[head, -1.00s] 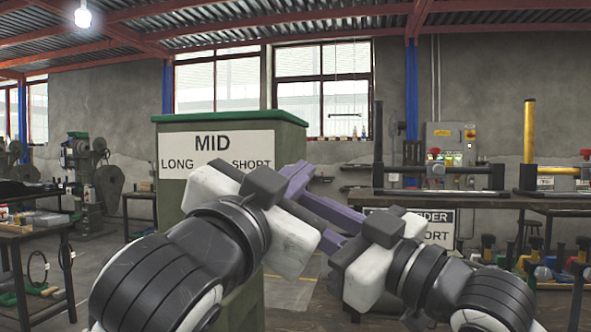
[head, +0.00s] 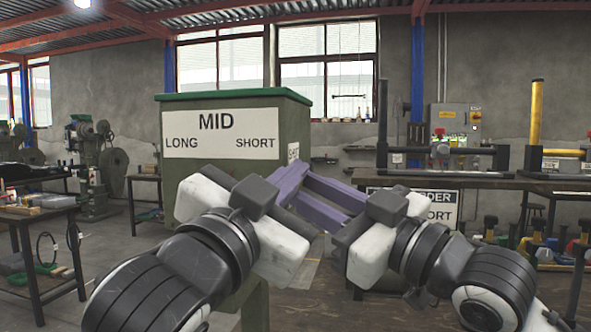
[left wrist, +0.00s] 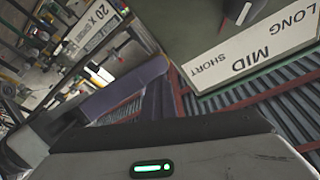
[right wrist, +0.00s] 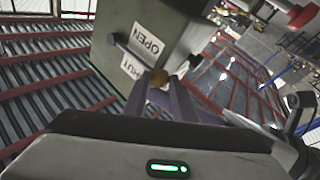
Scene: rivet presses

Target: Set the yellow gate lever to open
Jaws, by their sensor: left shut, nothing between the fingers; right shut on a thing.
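The yellow gate lever's knob (right wrist: 160,78) shows in the right wrist view, on the side of a green cabinet (right wrist: 170,22). White labels reading OPEN (right wrist: 146,38) and SHUT (right wrist: 131,67) are on that side. I cannot tell the lever's exact setting. My right gripper (right wrist: 158,88) is shut on the knob. In the head view my right gripper (head: 303,190) reaches left, and the knob is hidden there. My left gripper (head: 300,172) is shut and empty, its purple fingers overlapping the right ones in the picture. They also show in the left wrist view (left wrist: 150,72).
The green cabinet (head: 235,103) bears a MID, LONG, SHORT sign on its front. A dark bench (head: 500,182) with presses stands at the right.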

